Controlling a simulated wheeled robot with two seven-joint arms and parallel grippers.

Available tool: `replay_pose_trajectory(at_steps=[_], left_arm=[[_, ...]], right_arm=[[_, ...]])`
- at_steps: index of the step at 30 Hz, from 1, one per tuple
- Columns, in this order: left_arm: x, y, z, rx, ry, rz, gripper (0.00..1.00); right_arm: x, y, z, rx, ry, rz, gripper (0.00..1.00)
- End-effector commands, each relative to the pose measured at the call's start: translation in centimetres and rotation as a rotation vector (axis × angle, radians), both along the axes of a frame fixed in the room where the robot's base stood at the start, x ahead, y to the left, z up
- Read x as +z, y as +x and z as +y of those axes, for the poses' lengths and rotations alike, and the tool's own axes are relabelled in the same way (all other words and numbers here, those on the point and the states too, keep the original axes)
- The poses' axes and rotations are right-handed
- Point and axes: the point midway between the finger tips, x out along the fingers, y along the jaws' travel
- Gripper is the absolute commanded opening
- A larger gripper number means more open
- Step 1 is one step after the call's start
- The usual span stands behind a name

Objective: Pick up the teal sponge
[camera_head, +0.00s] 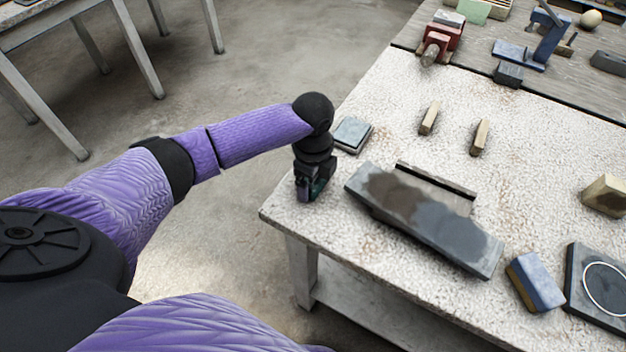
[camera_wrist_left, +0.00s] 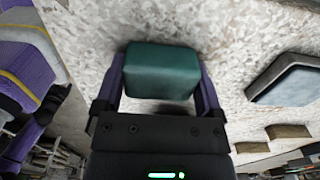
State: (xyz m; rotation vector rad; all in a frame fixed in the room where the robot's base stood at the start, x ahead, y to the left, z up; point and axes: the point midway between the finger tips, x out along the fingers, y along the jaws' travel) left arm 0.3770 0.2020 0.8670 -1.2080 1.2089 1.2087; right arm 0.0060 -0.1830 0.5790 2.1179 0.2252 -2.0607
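The teal sponge (camera_wrist_left: 161,72) is a small dark teal block in the left wrist view. It fills the gap between the two fingers of my left gripper (camera_wrist_left: 161,88), which lie flush along its left and right sides. In the head view, my left gripper (camera_head: 311,193) points down at the near left corner of the table, and a bit of the teal sponge (camera_head: 319,187) shows at its fingers. I cannot tell whether the sponge touches the tabletop. My right gripper is in neither view.
The speckled table (camera_head: 375,260) holds a long grey stone (camera_head: 425,220) right of my gripper. A blue-grey square block (camera_head: 352,134) lies behind it. Floor lies left of the table edge.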

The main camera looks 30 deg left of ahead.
Motion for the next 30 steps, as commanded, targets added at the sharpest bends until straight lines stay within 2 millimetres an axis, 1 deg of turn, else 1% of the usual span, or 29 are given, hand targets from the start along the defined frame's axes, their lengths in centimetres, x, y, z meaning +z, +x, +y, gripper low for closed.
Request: replay_pose_trajectory(at_steps=[1,4,5,9,11,14,15,18,22,25,30], left_arm=[[0.0,0.0,0.0,0.0,0.0,0.0,0.56],[0.0,0.0,0.0,0.0,0.0,0.0,0.34],[0.0,0.0,0.0,0.0,0.0,0.0,0.33],[0.0,0.0,0.0,0.0,0.0,0.0,0.33],[0.3,0.0,0.0,0.0,0.0,-0.001,0.33],[2.4,0.1,0.0,0.001,0.0,-0.004,0.33],[3.6,0.1,0.0,0.0,0.001,-0.004,0.33],[6.5,0.1,0.0,0.0,0.0,-0.005,0.33],[9.1,0.1,0.0,0.001,-0.001,-0.003,0.33],[10.0,0.0,0.0,0.001,0.0,-0.002,0.33],[10.1,0.0,0.0,0.001,-0.001,0.001,0.33]], right_arm=[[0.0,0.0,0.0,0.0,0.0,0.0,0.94],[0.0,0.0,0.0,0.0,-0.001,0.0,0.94],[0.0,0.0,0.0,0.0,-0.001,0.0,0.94],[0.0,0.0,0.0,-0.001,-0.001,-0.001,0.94],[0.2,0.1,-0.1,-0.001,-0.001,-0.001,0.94],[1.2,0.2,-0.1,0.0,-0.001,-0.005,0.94],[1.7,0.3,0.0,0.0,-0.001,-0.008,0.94],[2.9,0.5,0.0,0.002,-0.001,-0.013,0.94],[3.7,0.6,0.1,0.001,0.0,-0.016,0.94],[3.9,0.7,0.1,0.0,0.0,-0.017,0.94],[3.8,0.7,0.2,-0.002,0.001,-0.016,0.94]])
